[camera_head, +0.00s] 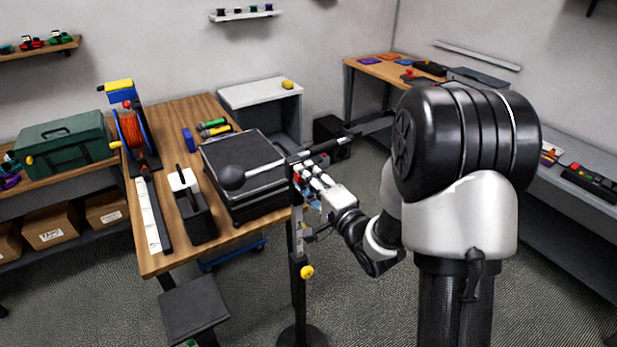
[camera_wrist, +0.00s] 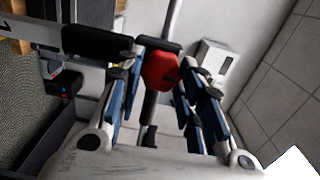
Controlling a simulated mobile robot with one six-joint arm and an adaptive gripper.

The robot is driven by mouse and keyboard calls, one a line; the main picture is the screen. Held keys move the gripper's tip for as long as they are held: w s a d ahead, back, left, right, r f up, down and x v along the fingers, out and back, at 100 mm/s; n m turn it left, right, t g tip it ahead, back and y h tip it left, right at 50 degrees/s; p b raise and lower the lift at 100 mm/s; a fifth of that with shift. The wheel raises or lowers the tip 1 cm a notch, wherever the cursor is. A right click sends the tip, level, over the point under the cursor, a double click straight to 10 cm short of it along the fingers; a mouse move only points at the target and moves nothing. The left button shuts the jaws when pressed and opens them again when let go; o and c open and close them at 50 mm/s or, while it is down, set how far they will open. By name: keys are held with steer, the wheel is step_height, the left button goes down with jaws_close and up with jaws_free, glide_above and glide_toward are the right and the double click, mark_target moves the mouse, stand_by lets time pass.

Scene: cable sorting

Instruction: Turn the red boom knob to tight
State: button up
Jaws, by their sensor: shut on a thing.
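The red boom knob (camera_wrist: 159,71) shows in the wrist view between the two fingers of my gripper (camera_wrist: 161,66). The fingers close on it from both sides, so my gripper is shut on the knob. A dark shaft runs below the knob. In the head view my gripper (camera_head: 316,182) is at the upper part of a stand pole (camera_head: 298,235), beside the boom joint. The boom (camera_head: 350,137) is a dark bar across the pole top, with a black ball (camera_head: 232,178) at its left end. The knob's markings cannot be read.
A wooden table (camera_head: 155,262) stands left of the pole, with a black case (camera_head: 245,165), a cable reel (camera_head: 130,130) and a slim black box (camera_head: 196,215). A yellow knob (camera_head: 307,271) sits lower on the pole. A dark stool (camera_head: 193,308) is at the front.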

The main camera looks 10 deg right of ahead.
steer(key=shift+r, duration=0.1)
stand_by(0.5)
steer(key=o, duration=1.1)
steer(key=shift+c, duration=0.2)
steer(key=v, duration=0.7)
steer(key=shift+s, duration=0.2)
